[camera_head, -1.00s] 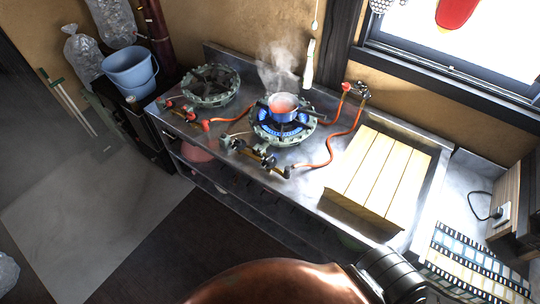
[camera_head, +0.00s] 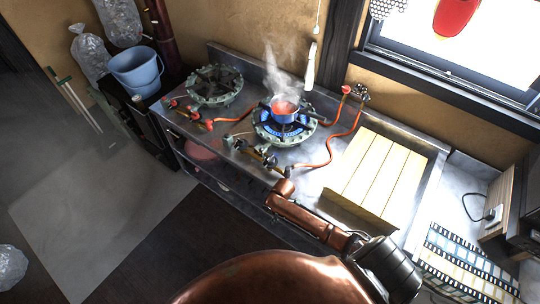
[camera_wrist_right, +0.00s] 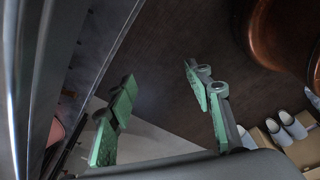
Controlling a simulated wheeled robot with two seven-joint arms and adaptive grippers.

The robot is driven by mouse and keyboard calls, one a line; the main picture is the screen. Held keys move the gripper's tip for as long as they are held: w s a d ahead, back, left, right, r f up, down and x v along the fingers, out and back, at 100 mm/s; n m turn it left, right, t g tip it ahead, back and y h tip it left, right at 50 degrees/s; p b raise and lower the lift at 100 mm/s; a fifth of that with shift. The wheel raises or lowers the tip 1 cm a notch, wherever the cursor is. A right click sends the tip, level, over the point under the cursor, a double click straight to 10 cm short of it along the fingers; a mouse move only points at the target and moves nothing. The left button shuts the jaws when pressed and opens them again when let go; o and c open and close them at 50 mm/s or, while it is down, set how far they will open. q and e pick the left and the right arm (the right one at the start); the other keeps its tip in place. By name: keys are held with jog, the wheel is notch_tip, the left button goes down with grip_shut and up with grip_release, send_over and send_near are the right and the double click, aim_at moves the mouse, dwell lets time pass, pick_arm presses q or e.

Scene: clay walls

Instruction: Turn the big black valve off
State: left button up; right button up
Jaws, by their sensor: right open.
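In the right wrist view my right gripper (camera_wrist_right: 158,78) is open and empty, with green finger pads over the floor. My left gripper is not in view.
An unlit burner (camera_head: 214,84) stands to the left, with red-handled valves (camera_head: 190,113). An orange hose (camera_head: 331,154) crosses the counter. A wooden board (camera_head: 375,175) covers the right part. In the wrist view, a metal edge (camera_wrist_right: 75,90) runs close on the left, and slippers (camera_wrist_right: 285,130) show lower right.

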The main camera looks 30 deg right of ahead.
jog(key=w+r+n, duration=0.3)
jog(key=r, duration=0.2)
jog(key=w+d+r+n+p, duration=0.1)
jog(key=w+r+n, duration=0.1)
jog(key=r, duration=0.3)
jog(key=w+d+r+n+g+h, duration=0.1)
jog(key=w+r+n, duration=0.2)
jog(key=w+r, duration=0.2)
jog(key=shift+d+n, duration=0.15)
jog(key=shift+n, duration=0.15)
notch_tip(320, 180, up, 13)
jog(key=n+h, duration=0.1)
jog(key=n, duration=0.5)
send_over(270, 156)
jog(key=shift+a+g+p, duration=0.35)
jog(key=shift+g+p, duration=0.05)
jog(key=f, duration=0.7)
jog(key=shift+d+f, duration=0.2)
jog(key=shift+c, duration=0.3)
jog(key=c, duration=1.1)
